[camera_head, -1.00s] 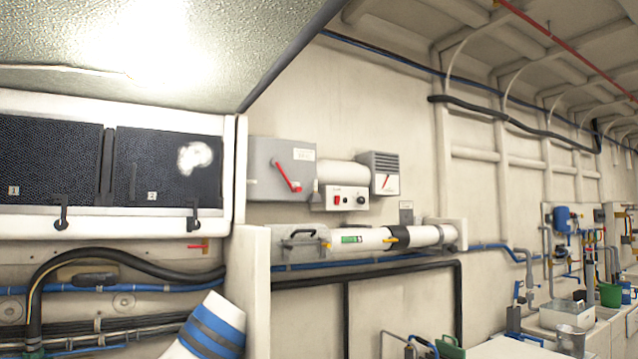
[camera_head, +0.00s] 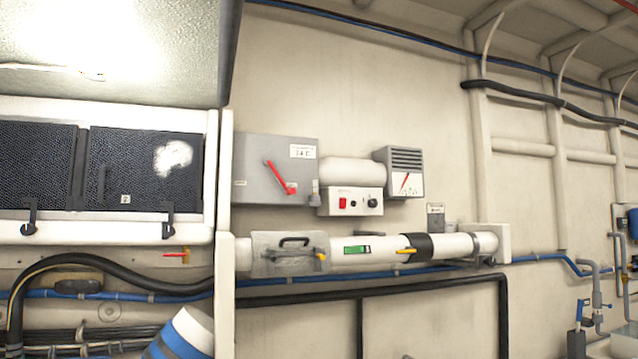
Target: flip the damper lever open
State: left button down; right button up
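A white horizontal duct (camera_head: 380,257) runs along the wall right of centre. A small yellow lever (camera_head: 406,251) lies roughly along the duct at the left edge of its black collar (camera_head: 418,247); it looks like the damper lever. I cannot read from here which damper position it marks. A green label (camera_head: 356,249) sits on the duct to the left of it. Further left, a grey housing (camera_head: 285,267) with a black handle and a yellow latch (camera_head: 320,257) surrounds the duct. Neither gripper is in view.
Above the duct are a grey box (camera_head: 250,170) with a red lever (camera_head: 281,177), a white control panel (camera_head: 352,201) and a grey louvred gauge box (camera_head: 404,172). A white partition edge (camera_head: 225,265) stands left of the duct. A black pipe (camera_head: 430,286) runs below.

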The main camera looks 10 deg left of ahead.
aim_at(267, 161)
jog(key=i+l, duration=0.35)
jog(key=l, duration=0.15)
jog(key=i+l, duration=0.35)
jog(key=l, duration=0.15)
jog(key=i+l, duration=0.35)
jog(key=l, duration=0.15)
